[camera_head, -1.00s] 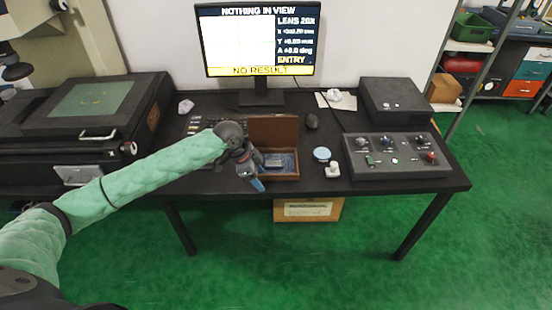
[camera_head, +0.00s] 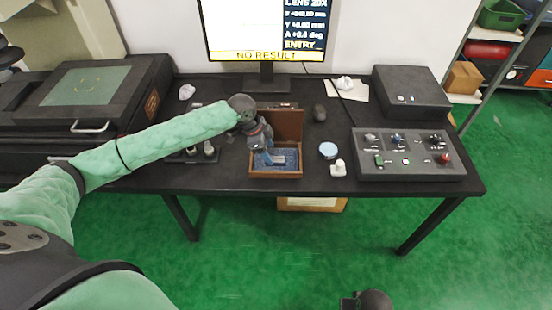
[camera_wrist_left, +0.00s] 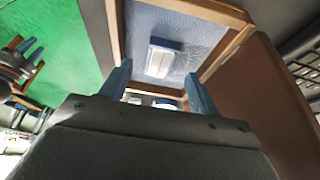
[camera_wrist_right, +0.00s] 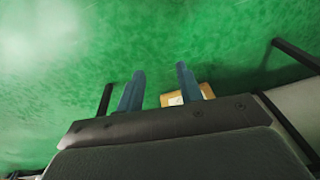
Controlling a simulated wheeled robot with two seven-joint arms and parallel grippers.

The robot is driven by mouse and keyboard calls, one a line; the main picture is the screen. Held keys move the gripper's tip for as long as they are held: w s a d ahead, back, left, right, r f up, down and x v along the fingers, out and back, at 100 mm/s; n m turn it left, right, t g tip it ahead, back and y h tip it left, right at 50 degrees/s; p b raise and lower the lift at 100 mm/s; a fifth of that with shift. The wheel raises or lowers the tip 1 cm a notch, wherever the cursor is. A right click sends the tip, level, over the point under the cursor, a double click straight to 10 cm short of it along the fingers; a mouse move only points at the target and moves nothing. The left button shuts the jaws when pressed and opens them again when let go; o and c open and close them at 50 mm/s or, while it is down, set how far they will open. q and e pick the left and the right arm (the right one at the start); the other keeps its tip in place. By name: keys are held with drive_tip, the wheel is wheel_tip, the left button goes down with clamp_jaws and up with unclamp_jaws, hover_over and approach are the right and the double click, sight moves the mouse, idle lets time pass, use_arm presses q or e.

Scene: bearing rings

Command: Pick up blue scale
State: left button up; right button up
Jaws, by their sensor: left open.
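An open wooden box (camera_head: 276,174) with a blue lining stands near the table's front edge. In the left wrist view, a small blue block with a white top (camera_wrist_left: 165,58) lies on the lining of the box (camera_wrist_left: 230,12). It looks like the blue scale, though no marks can be read. My left gripper (camera_head: 270,157) reaches over the box, and its fingers hide part of the inside in the head view. In the left wrist view, its open, empty fingers (camera_wrist_left: 158,74) point towards the block. My right gripper (camera_wrist_right: 160,70) is open and empty above the green floor.
The raised lid (camera_head: 290,124) stands behind the left gripper. Right of the box are a round light-blue item (camera_head: 328,150), a small white-topped piece (camera_head: 338,168) and a grey control panel (camera_head: 408,155). The monitor (camera_head: 265,30) stands behind. A cardboard box (camera_wrist_right: 186,95) lies below the table.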

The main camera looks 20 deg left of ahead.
sight(275, 159)
use_arm(q)
drive_tip(key=p+x, duration=0.1)
drive_tip(key=x, duration=0.2)
drive_tip(key=shift+d+f, duration=0.15)
drive_tip(key=shift+f, duration=0.05)
use_arm(e)
drive_tip(key=f, duration=0.5)
drive_tip(key=shift+s+d+f, duration=0.1)
drive_tip(key=shift+s+d, duration=0.05)
drive_tip(key=shift+s, duration=0.15)
use_arm(q)
drive_tip(key=shift+c, duration=0.2)
drive_tip(key=c, duration=1.1)
